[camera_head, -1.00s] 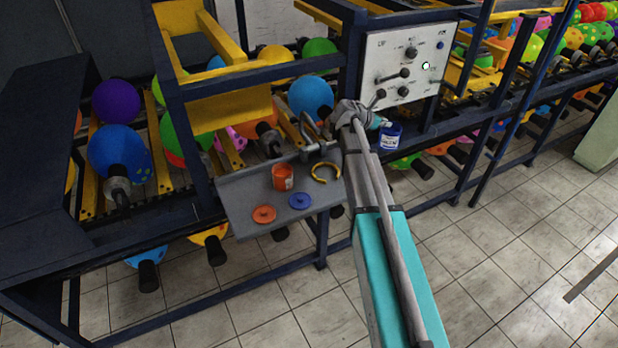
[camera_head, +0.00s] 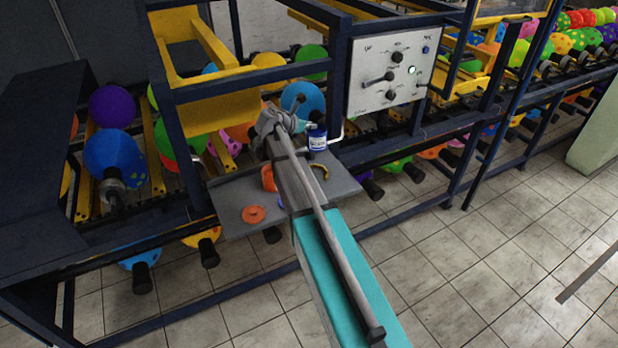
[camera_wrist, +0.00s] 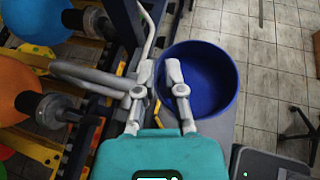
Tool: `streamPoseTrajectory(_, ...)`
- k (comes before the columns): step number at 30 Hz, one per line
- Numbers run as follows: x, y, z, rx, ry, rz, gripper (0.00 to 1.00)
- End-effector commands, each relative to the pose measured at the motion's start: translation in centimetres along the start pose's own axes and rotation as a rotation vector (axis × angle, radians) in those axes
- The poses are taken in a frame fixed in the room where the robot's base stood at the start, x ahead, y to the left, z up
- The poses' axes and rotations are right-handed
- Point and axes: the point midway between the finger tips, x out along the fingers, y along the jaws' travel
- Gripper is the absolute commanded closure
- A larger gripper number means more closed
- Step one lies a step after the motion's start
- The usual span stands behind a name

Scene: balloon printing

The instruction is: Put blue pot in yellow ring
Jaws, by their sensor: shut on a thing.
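The blue pot (camera_head: 317,139), with a white label, is held in the air above the grey shelf (camera_head: 228,207). My gripper (camera_head: 303,124) is at its left side in the head view. In the wrist view the open-topped blue pot (camera_wrist: 207,78) appears from above, and my gripper's fingers (camera_wrist: 160,72) are closed on its left wall. The yellow ring (camera_head: 321,172) lies on the shelf below the pot. My arm hides part of the ring's left side.
An orange pot (camera_head: 268,179) stands on the shelf, partly behind my arm. An orange lid (camera_head: 253,214) lies near the shelf's front. A control panel (camera_head: 392,72) stands behind to the right. Bent metal rods (camera_wrist: 90,76) are left of my gripper.

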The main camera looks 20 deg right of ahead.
Motion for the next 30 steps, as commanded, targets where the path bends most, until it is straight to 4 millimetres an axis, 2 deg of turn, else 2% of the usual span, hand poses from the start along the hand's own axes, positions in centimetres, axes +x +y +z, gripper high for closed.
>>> streamPoseTrajectory(17, 0.8, -1.2, 0.4, 0.008, -0.001, -0.017, 1.00)
streamPoseTrajectory(23, -0.4, -3.0, -0.2, 0.011, -0.001, -0.019, 1.00)
streamPoseTrajectory(30, -3.2, -6.7, -1.6, 0.015, -0.001, -0.019, 1.00)
